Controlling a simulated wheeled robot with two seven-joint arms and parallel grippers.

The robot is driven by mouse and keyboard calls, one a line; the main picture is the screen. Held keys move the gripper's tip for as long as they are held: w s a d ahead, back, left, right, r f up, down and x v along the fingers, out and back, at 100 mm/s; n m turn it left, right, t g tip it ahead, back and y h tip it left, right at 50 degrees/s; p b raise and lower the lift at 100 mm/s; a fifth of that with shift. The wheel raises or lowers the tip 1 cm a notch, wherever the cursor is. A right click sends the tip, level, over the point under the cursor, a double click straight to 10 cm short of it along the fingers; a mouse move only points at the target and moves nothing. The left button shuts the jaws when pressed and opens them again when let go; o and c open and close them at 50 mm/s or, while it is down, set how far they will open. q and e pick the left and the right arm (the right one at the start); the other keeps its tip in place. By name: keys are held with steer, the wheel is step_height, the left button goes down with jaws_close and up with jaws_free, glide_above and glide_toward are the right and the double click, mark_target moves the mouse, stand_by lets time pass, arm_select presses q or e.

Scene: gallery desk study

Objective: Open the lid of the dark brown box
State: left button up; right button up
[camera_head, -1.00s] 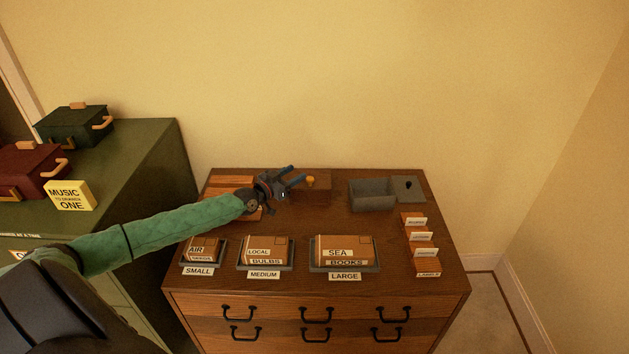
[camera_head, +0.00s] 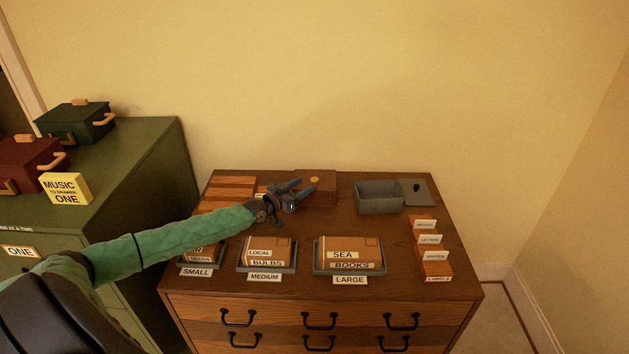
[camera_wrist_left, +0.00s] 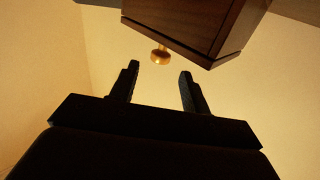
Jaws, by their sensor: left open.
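The dark brown box (camera_head: 325,193) stands at the back of the wooden dresser, partly hidden behind my left gripper. Its lid is shut, with a round light knob (camera_head: 314,180) on top. My left gripper (camera_head: 307,184) is open and empty at the box's left side, near the knob. In the left wrist view the box (camera_wrist_left: 200,22) appears upside down at the top, its knob (camera_wrist_left: 160,55) lying between the lines of the two open fingers (camera_wrist_left: 159,70), beyond their tips. No contact shows. My right gripper is not in view.
A grey open box (camera_head: 379,199) with its knobbed lid (camera_head: 417,190) beside it is to the right. Striped wooden slats (camera_head: 230,190) lie to the left. Labelled trays of packets (camera_head: 349,255) line the front; label cards (camera_head: 431,253) stand at right. A green cabinet (camera_head: 140,170) is at left.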

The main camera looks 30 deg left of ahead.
mark_target(314, 179)
arm_select(q)
steer(key=x, duration=0.4)
steer(key=shift+r+p, duration=0.1)
steer(key=shift+p, duration=0.2)
steer(key=shift+x, duration=0.85)
steer(key=shift+w, duration=0.3)
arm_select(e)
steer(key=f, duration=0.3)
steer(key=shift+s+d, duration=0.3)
arm_select(q)
steer(key=shift+c, duration=0.5)
jaws_close()
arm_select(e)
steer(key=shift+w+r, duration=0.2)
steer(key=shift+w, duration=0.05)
